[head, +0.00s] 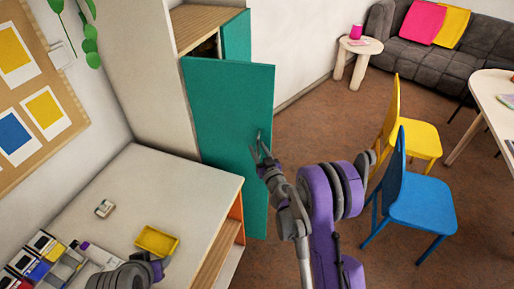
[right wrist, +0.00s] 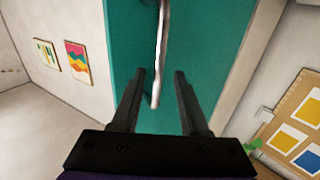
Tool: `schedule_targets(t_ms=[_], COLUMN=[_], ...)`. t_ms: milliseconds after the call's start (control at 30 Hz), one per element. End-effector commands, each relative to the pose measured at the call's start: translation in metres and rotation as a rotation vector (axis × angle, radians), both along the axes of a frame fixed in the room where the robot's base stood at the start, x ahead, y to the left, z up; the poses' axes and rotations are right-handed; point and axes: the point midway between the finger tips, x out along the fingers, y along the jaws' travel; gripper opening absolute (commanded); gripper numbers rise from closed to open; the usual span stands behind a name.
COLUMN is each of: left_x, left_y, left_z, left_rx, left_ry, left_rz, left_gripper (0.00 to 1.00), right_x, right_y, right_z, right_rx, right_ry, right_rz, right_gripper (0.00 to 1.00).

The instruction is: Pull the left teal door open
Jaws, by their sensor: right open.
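The left teal door (head: 225,105) stands ajar from the tall cabinet (head: 150,60), with a gap at its top showing the dark inside. Its silver bar handle (head: 258,138) is near the door's free edge. In the right wrist view the handle (right wrist: 161,45) runs down between my fingers, against the teal door (right wrist: 215,50). My right gripper (head: 262,152) is open at the handle, one finger on each side; I cannot tell whether they touch it. Part of my left arm and gripper (head: 158,268) shows low over the counter, its fingers unclear.
A second teal door (head: 237,36) shows behind the first. A pale counter (head: 150,190) holds a yellow tray (head: 157,241) and several small boxes below the door's left side. A yellow chair (head: 412,130) and a blue chair (head: 420,203) stand right. Brown floor (head: 310,125) is clear right of the door.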

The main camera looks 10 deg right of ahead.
Motion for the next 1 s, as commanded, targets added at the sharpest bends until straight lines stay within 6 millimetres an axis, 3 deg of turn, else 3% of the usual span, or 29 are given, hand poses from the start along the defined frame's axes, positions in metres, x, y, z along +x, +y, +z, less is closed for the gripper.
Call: schedule_targets(t_ms=[300, 500, 1000], left_x=[-0.004, -0.012, -0.012], left_y=[0.0, 0.0, 0.0], left_z=[-0.005, -0.019, -0.019], left_rx=[0.0, 0.0, 0.0], left_ry=[0.007, 0.024, 0.024], left_rz=[0.0, 0.0, 0.0], left_gripper=[0.5, 0.5, 0.5], right_x=[-0.064, -0.091, -0.095], right_y=[-0.008, -0.011, -0.012], right_z=[-0.001, -0.003, 0.001], right_rx=[0.001, 0.002, 0.0], right_ry=[0.002, 0.003, -0.001], right_rz=[0.0, 0.001, 0.002], right_gripper=[0.44, 0.44, 0.44])
